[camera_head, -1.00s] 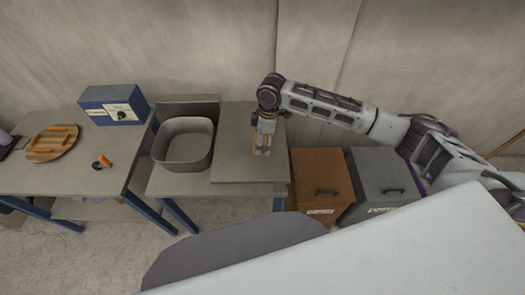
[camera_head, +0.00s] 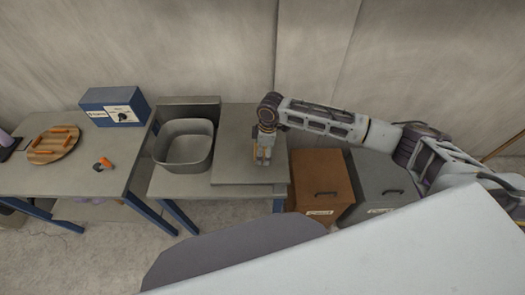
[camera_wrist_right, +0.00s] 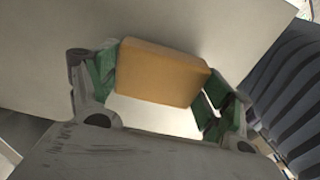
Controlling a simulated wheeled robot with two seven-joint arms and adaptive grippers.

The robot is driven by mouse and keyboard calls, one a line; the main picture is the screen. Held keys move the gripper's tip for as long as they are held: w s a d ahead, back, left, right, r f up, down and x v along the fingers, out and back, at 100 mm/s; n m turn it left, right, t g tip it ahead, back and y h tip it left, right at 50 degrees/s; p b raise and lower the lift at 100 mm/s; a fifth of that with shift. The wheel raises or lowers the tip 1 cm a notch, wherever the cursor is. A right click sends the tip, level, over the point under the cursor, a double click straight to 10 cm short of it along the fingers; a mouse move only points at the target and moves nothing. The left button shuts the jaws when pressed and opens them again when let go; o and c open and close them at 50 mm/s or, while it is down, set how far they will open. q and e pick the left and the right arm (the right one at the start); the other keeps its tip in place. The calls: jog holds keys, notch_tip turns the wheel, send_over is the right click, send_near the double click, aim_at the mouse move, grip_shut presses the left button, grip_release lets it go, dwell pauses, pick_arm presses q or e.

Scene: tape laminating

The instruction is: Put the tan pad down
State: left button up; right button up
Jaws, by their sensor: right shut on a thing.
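The tan pad (camera_wrist_right: 160,72) is a small block that shows in the right wrist view between the green fingertips of my right gripper (camera_wrist_right: 155,88). The gripper is shut on it. In the head view my right gripper (camera_head: 262,160) points down at the raised grey plate (camera_head: 232,166) on the right part of the middle table. The pad is mostly hidden there, and I cannot tell whether it touches the plate. My left gripper is in neither view.
A grey bin (camera_head: 185,148) stands left of the plate. The left table (camera_head: 60,182) holds a blue box (camera_head: 114,105), a round wooden board (camera_head: 53,145) with orange pieces, and an orange-tipped item (camera_head: 104,164).

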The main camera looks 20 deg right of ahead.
jog(key=shift+f, duration=0.45)
jog(key=o, duration=0.9)
jog(key=shift+f, duration=0.1)
jog(key=shift+f+b, duration=0.2)
jog(key=shift+b, duration=0.3)
jog(key=shift+r, duration=0.2)
jog(key=r, duration=0.4)
jog(key=d+r, duration=0.1)
jog(key=r, duration=0.8)
jog(key=shift+d+r+b, duration=0.2)
jog(key=shift+r+b, duration=0.1)
jog(key=shift+b, duration=0.05)
